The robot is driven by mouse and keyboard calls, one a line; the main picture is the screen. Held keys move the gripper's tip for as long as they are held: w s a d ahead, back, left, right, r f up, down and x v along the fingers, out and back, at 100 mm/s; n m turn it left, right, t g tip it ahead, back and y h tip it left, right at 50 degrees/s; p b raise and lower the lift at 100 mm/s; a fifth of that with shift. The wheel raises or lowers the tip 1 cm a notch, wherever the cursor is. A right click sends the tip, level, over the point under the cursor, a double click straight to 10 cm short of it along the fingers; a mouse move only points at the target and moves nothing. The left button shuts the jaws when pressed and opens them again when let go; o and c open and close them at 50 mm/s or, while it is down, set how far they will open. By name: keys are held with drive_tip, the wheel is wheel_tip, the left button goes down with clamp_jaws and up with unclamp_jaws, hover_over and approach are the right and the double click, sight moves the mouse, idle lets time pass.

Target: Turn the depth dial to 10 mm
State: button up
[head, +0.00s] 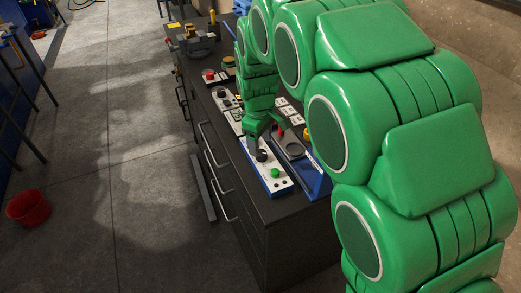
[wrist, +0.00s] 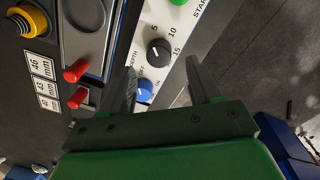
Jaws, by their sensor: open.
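The depth dial (wrist: 159,52) is a round black knob on a white panel in the wrist view, with 5, 10 and 15 printed around it. A pale pointer mark shows on its left part, away from the 10; its exact reading is too small to tell. My gripper (wrist: 161,70) is open and empty, one finger to each side of the dial in the picture. I cannot tell the gap in depth, or whether they touch. In the head view my gripper (head: 257,145) is just above the panel, close to the dial (head: 262,156).
A blue knob (wrist: 145,88) lies between the fingers, near the dial. A green button (head: 275,173) is at the panel's near end. Red-handled parts (wrist: 76,70) and a grey tray (wrist: 84,42) are beside the panel. The bench's front edge is close to the panel.

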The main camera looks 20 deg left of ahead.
sight(261, 152)
drive_tip(key=shift+w+f, duration=0.15)
drive_tip(key=shift+f, duration=2.05)
drive_tip(key=shift+c, duration=0.3)
drive_tip(key=c, duration=1)
